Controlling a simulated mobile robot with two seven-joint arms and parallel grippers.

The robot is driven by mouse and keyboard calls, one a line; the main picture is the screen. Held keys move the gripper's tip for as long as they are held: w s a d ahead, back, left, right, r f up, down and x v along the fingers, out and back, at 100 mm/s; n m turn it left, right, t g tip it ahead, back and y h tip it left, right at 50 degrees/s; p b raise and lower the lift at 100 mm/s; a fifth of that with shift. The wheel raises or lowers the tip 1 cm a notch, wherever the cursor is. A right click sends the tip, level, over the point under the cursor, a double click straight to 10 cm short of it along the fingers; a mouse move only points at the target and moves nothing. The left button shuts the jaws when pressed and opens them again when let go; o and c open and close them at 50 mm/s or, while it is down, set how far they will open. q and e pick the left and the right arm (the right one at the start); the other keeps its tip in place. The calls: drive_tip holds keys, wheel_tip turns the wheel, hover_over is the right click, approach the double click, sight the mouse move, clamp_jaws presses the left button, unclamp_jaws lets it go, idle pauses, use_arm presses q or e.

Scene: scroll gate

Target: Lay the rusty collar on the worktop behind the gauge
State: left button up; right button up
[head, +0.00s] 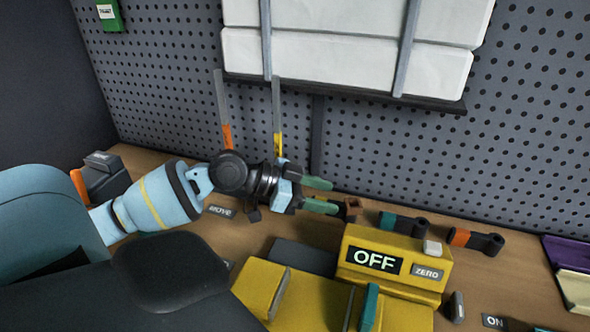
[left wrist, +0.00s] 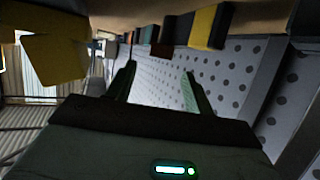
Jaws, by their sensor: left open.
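My right gripper is not in view.
A teal-banded black part (head: 404,223) and an orange-banded one (head: 476,240) lie right of the collar. The pegboard (head: 540,120) rises close behind, with a shelf of white blocks (head: 345,60). Yellow housing (head: 310,299) fills the front. Purple and cream items lie far right.

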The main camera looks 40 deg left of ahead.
use_arm(q)
drive_tip(key=v, duration=0.6)
drive_tip(key=shift+s+a+r, duration=0.2)
drive_tip(key=shift+s, duration=0.05)
idle(0.6)
